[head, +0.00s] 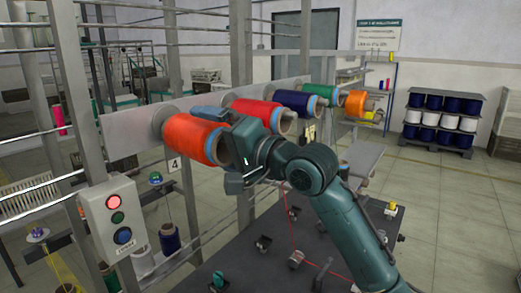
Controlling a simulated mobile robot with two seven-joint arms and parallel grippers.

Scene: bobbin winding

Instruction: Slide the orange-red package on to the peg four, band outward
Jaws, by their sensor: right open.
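The orange-red package (190,137) lies level at the number 4 plate (174,164), its inner end close to the round grey disc (159,121) on the rail. The peg itself is hidden inside it. My right gripper (230,157) is open at the package's outer end, and covers part of that end. Whether the fingers touch the package is hidden. My left gripper is not in view.
Red (256,113), dark blue (294,101), green (316,90) and orange (354,103) packages sit further along the rail (122,142). A control box (114,216) with lit buttons stands at the left front. A dark table (255,262) with small fittings lies below my right arm.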

